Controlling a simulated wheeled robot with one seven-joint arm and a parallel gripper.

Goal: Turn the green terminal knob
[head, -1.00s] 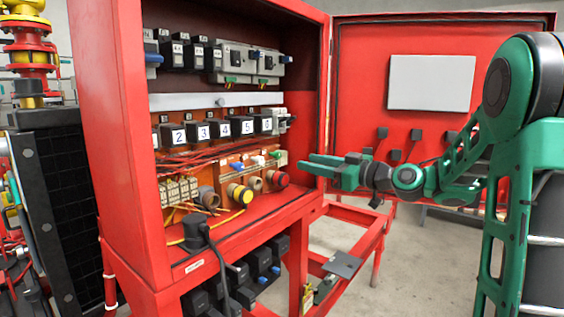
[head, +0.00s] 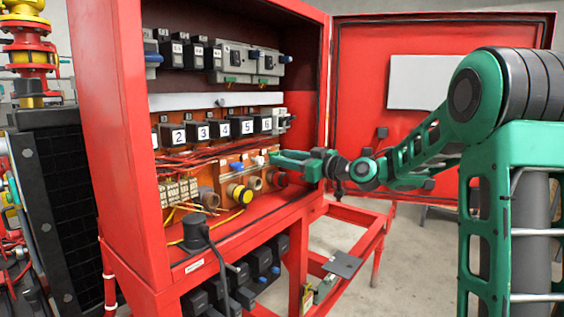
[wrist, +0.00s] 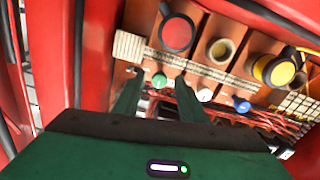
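The green terminal knob (wrist: 159,80) is a small round knob on the orange terminal panel inside the red cabinet. In the wrist view it shows between the two fingertips of my gripper (wrist: 158,86), which are apart with a gap on each side of it. I cannot tell how far ahead of the tips it sits. In the head view my gripper (head: 277,159) reaches through the cabinet opening from the right, and its fingers hide the green knob there.
A white knob (wrist: 205,95) and a blue knob (wrist: 242,104) sit to the right in the wrist view. A red button (wrist: 177,33) and a yellow button (wrist: 280,70) are close by. The cabinet's red frame (head: 311,110) stands close to my wrist.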

